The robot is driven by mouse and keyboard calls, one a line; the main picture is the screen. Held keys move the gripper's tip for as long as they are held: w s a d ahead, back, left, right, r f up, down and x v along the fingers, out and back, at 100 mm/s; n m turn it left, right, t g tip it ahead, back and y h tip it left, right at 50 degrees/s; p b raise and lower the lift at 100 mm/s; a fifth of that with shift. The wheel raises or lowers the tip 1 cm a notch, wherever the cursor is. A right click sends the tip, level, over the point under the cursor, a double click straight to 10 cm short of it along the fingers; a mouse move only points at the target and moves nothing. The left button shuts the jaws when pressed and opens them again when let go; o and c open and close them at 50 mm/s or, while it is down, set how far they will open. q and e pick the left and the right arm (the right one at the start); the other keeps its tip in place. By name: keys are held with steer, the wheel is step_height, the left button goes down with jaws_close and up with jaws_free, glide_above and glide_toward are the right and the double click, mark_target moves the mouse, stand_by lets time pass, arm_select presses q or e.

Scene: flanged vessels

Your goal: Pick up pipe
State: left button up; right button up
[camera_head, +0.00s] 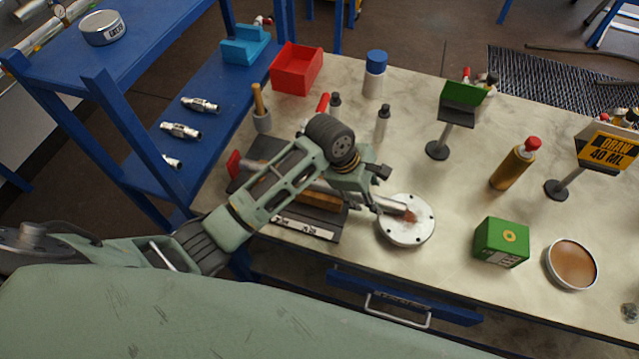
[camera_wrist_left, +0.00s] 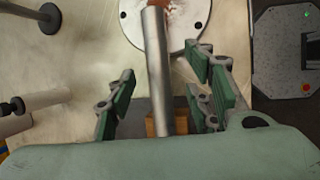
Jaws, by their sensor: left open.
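The pipe (camera_head: 393,205) is a grey metal tube lying roughly level, its far end with a reddish-brown tip over the white flanged disc (camera_head: 405,232). In the left wrist view the pipe (camera_wrist_left: 157,65) runs lengthwise between the fingers, with the disc (camera_wrist_left: 195,12) beyond. My left gripper (camera_head: 370,188) is over the pipe. Its fingers (camera_wrist_left: 163,98) are open, one on each side, with visible gaps to the pipe. The pipe's near part is hidden by my gripper and arm. My right gripper is not in view.
A brown block (camera_head: 322,200) sits under my arm on a dark fixture (camera_head: 255,172). A green box (camera_head: 501,242), a brown dish (camera_head: 571,263) and an amber bottle (camera_head: 510,168) stand to the right. A red bin (camera_head: 296,69) is at the back. Blue shelves (camera_head: 150,140) stand left.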

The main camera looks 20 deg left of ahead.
arm_select(q)
steer(key=shift+a+p+x, duration=0.15)
steer(key=shift+p+x, duration=0.05)
steer(key=shift+x, duration=0.95)
steer(key=shift+a+p+x, duration=0.15)
steer(key=shift+x, duration=1)
steer(key=shift+w, duration=0.15)
jaws_close()
steer(key=shift+w, duration=0.1)
